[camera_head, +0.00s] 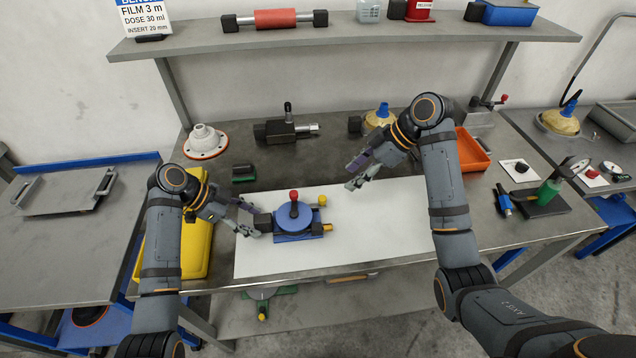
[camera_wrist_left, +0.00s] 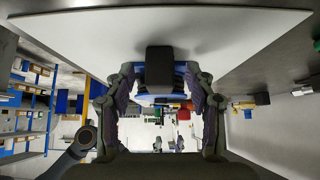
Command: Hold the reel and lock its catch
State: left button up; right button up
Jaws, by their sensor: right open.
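The reel (camera_head: 290,218) is a blue round device on a blue base, with a red-knobbed lever on top. A black block (camera_head: 263,223) sticks out of its left side, and yellow-tipped parts (camera_head: 327,228) show on its right. I cannot tell for certain which part is the catch. My left gripper (camera_head: 255,221) is at the reel's left, its fingers on either side of the black block. In the left wrist view the block (camera_wrist_left: 159,70) sits between the spread fingers, with gaps on both sides. My right gripper (camera_head: 351,178) is open and empty, above and right of the reel.
The reel stands on a white sheet (camera_head: 390,235) with free room to its right. A yellow tray (camera_head: 195,245) lies left, an orange tray (camera_head: 470,150) right. Behind are a white flanged part (camera_head: 206,142), a black clamp (camera_head: 280,130) and a shelf (camera_head: 350,33).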

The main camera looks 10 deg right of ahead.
pick_arm(q)
jog(key=v, duration=1.2)
